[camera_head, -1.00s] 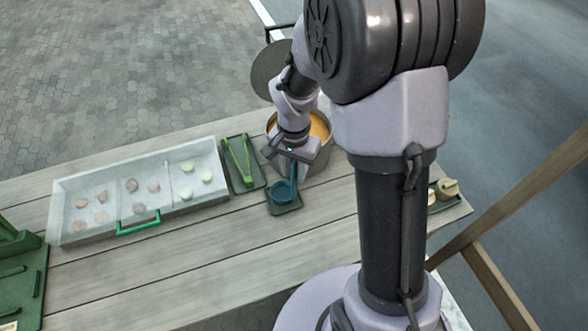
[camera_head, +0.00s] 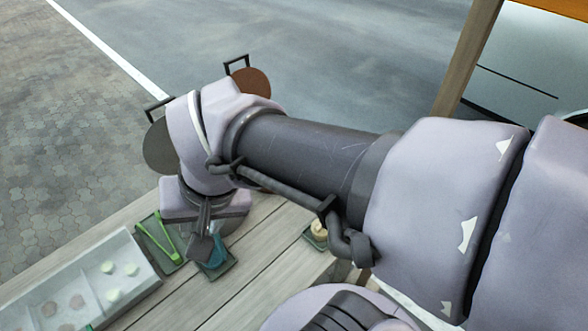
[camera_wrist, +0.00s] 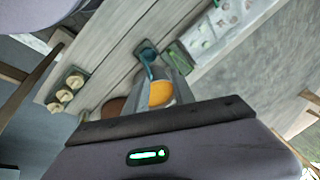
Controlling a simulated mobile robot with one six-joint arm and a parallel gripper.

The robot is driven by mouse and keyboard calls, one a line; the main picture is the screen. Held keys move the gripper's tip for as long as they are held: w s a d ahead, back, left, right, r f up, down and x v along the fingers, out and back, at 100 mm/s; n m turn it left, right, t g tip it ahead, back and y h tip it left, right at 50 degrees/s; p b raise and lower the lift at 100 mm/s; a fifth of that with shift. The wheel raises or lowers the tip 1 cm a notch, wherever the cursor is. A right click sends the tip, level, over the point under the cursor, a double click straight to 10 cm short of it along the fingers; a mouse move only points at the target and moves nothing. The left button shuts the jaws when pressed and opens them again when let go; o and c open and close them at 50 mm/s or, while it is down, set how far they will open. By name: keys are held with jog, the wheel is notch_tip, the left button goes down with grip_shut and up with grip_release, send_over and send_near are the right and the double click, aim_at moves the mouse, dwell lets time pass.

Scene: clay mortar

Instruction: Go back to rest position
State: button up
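My gripper (camera_head: 203,246) hangs below my wrist in the head view, over the table near a teal ladle rest (camera_head: 214,264). My arm reaches in from the right and bends down at the wrist. I see nothing clearly held, but the finger gap is not clear. In the wrist view, the gripper's body fills the bottom edge.
Green tongs (camera_head: 158,238) lie on a dark tray left of the gripper. A white compartment box (camera_head: 138,274) with round pieces stands at lower left. Small beige pots (camera_head: 319,229) sit on a tray at right. Two round discs (camera_head: 251,84) (camera_head: 160,148) stand behind my wrist.

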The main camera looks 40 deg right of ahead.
jog(key=shift+n+t+y, duration=0.3)
jog(key=shift+n+t, duration=0.4)
jog(key=s, duration=0.1)
jog(key=s+a, duration=0.1)
jog(key=s, duration=0.1)
jog(key=s+r, duration=0.1)
jog(key=shift+s+a, duration=0.2)
jog(key=shift+a, duration=0.05)
notch_tip(320, 180, down, 3)
jog(key=b, duration=0.3)
jog(key=shift+f, duration=0.1)
jog(key=shift+c, duration=0.4)
